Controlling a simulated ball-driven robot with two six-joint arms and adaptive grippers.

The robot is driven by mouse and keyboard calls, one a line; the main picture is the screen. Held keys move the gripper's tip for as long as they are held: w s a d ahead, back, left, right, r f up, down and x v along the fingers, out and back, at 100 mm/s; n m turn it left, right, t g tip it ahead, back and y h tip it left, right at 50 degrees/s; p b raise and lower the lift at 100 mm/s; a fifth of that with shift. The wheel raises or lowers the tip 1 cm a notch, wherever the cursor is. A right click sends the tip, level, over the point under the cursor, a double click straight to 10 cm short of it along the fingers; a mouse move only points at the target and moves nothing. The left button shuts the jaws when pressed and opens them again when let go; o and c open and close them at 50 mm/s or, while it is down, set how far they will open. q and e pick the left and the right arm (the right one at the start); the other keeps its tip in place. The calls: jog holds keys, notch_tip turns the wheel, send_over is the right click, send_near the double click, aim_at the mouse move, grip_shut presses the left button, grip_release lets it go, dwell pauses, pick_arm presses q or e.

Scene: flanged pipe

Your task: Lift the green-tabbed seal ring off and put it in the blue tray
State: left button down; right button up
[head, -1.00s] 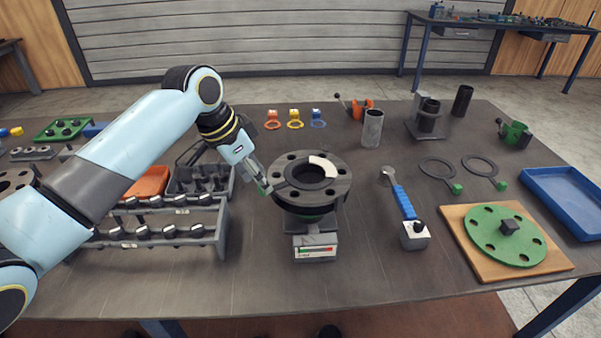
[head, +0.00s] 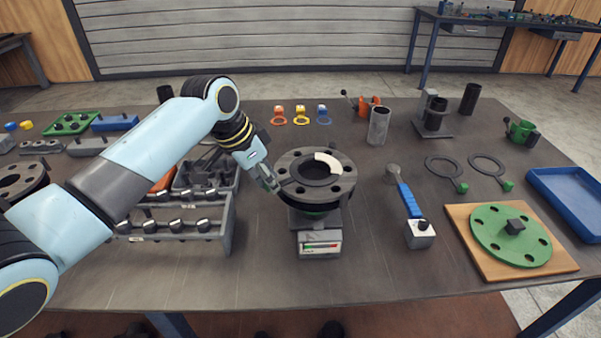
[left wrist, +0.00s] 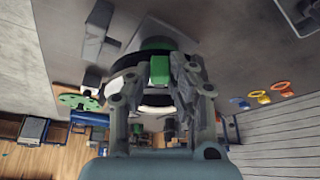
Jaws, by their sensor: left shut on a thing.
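The flanged pipe (head: 340,187) stands upright on a stand, its dark bolt-holed flange facing up. A dark seal ring (head: 297,179) with a pale patch lies around the flange's bore; I cannot tell whether it is lifted at all. My left gripper (head: 272,186) is at the flange's left edge, shut on the ring's green tab. The left wrist view shows the green tab (left wrist: 160,70) between the fingers (left wrist: 158,85). In the head view the fingers hide the tab. The blue tray (head: 566,203) is at the far right and looks empty. My right gripper is out of view.
A green flange cover (head: 490,238) sits on a wooden board. A blue-handled wrench (head: 409,200) lies right of the pipe. A grey socket rack (head: 227,225) stands left.

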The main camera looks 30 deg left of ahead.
pick_arm(q)
jog(key=shift+r, duration=0.1)
jog(key=shift+r, duration=0.3)
jog(key=r, duration=0.2)
jog(key=d+r+b, duration=0.1)
jog(key=shift+w+r, duration=0.15)
jog(key=shift+r, duration=0.2)
jog(key=w+d+r+b, duration=0.2)
jog(key=d+r, duration=0.4)
jog(key=d, duration=0.4)
jog(key=shift+d+r, duration=0.25)
jog(key=shift+r, duration=0.1)
